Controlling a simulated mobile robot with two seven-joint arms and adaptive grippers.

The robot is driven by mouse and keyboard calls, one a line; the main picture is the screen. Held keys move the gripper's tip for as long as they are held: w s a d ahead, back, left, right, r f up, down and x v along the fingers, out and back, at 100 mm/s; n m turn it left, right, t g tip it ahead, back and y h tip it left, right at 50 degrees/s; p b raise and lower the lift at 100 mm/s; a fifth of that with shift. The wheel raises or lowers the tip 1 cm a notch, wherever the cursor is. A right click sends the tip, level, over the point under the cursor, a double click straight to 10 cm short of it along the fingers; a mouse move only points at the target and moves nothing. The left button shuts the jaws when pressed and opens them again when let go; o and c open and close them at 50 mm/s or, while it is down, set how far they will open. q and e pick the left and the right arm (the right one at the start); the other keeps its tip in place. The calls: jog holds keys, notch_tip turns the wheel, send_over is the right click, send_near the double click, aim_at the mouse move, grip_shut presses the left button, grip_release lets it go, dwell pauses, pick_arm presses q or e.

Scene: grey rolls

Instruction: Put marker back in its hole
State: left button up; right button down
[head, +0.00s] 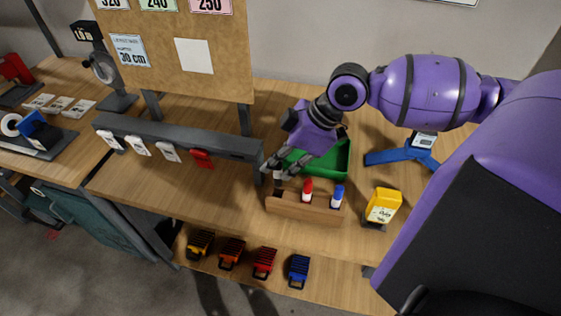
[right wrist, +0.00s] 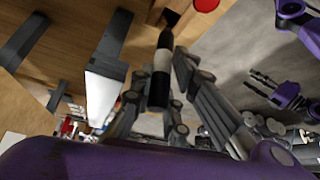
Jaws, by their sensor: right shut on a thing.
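My right gripper (head: 277,176) is shut on a black marker with a white band. The marker (right wrist: 161,72) stands between the two fingers in the right wrist view, its dark end pointing towards the wooden block. In the head view the gripper is over the left end of the wooden block (head: 318,213), and its fingers partly hide the marker. A dark hole (right wrist: 171,17) shows by the marker's far end; whether the tip is inside it I cannot tell. A red marker (head: 307,190) and a blue marker (head: 339,196) stand upright in the block. My left gripper (right wrist: 265,86) appears open and empty, far from the block.
A green tray (head: 338,162) lies behind the block. A grey rail (head: 235,147) with white tags and one red tag ends close to my right gripper's left side. A yellow device (head: 383,206) stands to the right. Several coloured clips lie on the lower shelf (head: 335,283).

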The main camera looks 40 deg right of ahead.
aim_at(280, 180)
pick_arm(q)
jog(key=shift+s+f+g+b, duration=0.3)
jog(key=shift+s+f+b, duration=0.55)
jog(key=shift+f, duration=0.45)
pick_arm(e)
jog(key=shift+f, duration=3.35)
jog(key=c, duration=1.6)
grip_release()
pick_arm(q)
jog(key=shift+s, duration=0.1)
pick_arm(e)
jog(key=shift+r, duration=0.1)
jog(key=v, duration=1.2)
pick_arm(q)
jog(key=shift+r, duration=0.1)
